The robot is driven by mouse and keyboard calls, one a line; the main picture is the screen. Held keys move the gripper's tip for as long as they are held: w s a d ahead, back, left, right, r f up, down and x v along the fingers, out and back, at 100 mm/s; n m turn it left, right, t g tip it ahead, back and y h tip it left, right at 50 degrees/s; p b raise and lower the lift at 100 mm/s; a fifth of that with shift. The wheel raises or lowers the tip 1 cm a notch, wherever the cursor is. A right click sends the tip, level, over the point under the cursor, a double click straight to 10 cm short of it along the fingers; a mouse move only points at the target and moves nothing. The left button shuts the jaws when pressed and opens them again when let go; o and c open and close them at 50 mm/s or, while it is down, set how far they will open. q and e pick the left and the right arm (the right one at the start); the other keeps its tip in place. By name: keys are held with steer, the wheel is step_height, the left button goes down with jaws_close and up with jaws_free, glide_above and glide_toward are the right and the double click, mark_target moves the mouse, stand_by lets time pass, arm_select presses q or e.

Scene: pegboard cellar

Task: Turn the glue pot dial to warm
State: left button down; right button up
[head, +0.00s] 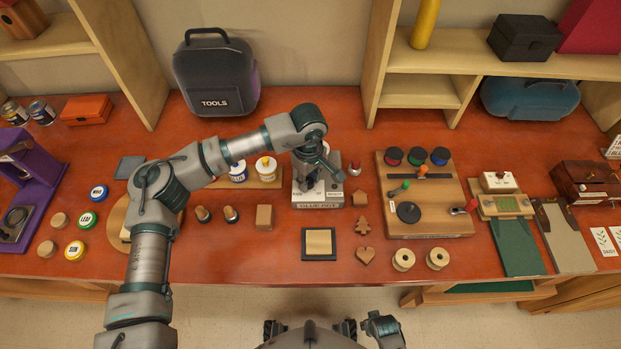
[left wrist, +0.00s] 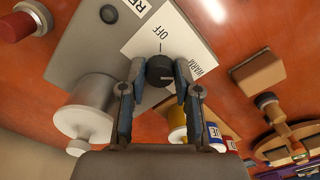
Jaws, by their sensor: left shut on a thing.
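The glue pot (head: 318,206) stands mid-table in the head view, its name on the front edge. My left gripper (head: 312,188) reaches down over it and hides the dial there. In the left wrist view, the black round dial (left wrist: 160,71) sits on a white plate (left wrist: 177,38) marked OFF and WARM. The left gripper (left wrist: 160,80) is shut on the dial, one finger on each side. A short mark at the dial's top lines up with OFF. A grey part of mine (head: 384,328) shows at the bottom edge; whether its jaws are open is unclear.
A wooden board with coloured knobs (head: 425,215) stands right of the pot. A framed square tile (head: 319,243) lies in front. A tool bag (head: 215,75) is behind.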

arm_select(q)
steer(key=c, duration=1.1)
jaws_free()
steer(key=shift+w+a, duration=0.15)
steer(key=shift+w, duration=0.1)
steer(key=shift+o, duration=1.4)
steer(key=shift+w+a, duration=0.1)
steer(key=shift+r, duration=0.15)
step_height(320, 180, up, 12)
steer(key=shift+f, duration=0.25)
